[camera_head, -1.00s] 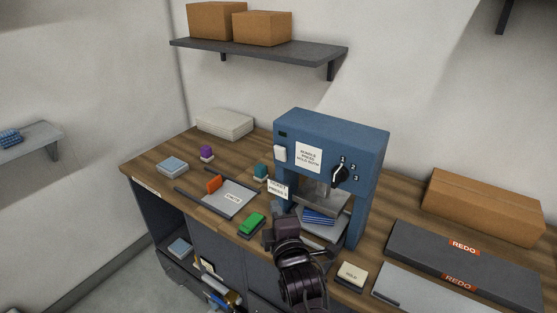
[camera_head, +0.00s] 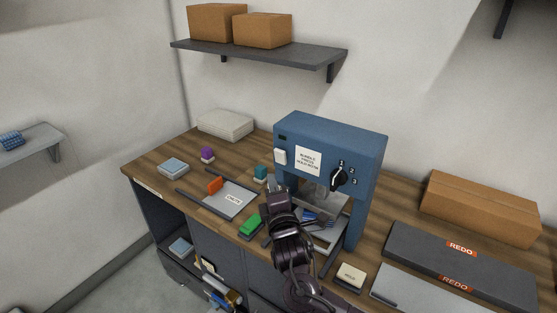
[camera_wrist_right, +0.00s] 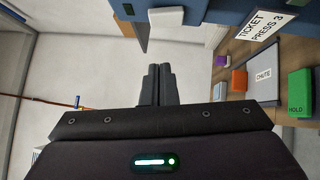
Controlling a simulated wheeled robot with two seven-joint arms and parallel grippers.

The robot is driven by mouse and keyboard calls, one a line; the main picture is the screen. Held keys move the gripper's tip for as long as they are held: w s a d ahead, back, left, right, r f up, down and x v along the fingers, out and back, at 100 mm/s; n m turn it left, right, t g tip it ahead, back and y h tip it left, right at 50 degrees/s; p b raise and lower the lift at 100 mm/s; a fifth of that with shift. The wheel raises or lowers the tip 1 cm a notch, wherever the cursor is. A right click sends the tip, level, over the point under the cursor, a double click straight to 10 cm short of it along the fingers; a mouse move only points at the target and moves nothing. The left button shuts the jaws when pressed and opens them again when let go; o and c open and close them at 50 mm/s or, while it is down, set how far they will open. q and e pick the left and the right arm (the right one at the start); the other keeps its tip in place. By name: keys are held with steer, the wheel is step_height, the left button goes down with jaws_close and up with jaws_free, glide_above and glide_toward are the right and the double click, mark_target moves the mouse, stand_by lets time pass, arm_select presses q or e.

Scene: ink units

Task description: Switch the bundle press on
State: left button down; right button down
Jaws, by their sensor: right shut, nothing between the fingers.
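The blue bundle press (camera_head: 335,137) stands on the wooden bench, with a white label (camera_head: 308,161) and a black dial (camera_head: 339,179) marked 1, 2 and 3 on its front. A white switch-like block (camera_head: 280,157) sits at the left of its front; it also shows in the wrist view (camera_wrist_right: 182,25). A blue bundle (camera_head: 317,217) lies under the press head, partly hidden by my arm. My right gripper (camera_head: 279,189) is shut and empty, just below the white block and in front of the press. In the wrist view its fingertips (camera_wrist_right: 158,70) are apart from the block.
A tray (camera_head: 236,199) marked CHUTE, an orange block (camera_head: 215,184), a green HOLD block (camera_head: 250,225) and a teal block (camera_head: 261,172) lie left of the press. A cream block (camera_head: 350,275) and dark REDO box (camera_head: 455,262) are right. The TICKET PRESS 3 card (camera_wrist_right: 264,27) is close by.

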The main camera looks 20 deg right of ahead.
mark_target(275, 154)
steer(key=w+d+p, duration=0.1)
steer(key=w, duration=0.1)
steer(key=w+d+r, duration=0.1)
steer(key=w, duration=0.1)
steer(key=w+d+p, duration=0.1)
steer(key=w, duration=0.1)
steer(key=shift+d+r+p, duration=0.15)
steer(key=shift+d+p, duration=0.15)
steer(key=shift+p, duration=0.05)
steer(key=shift+w, duration=0.1)
steer(key=shift+w, duration=0.1)
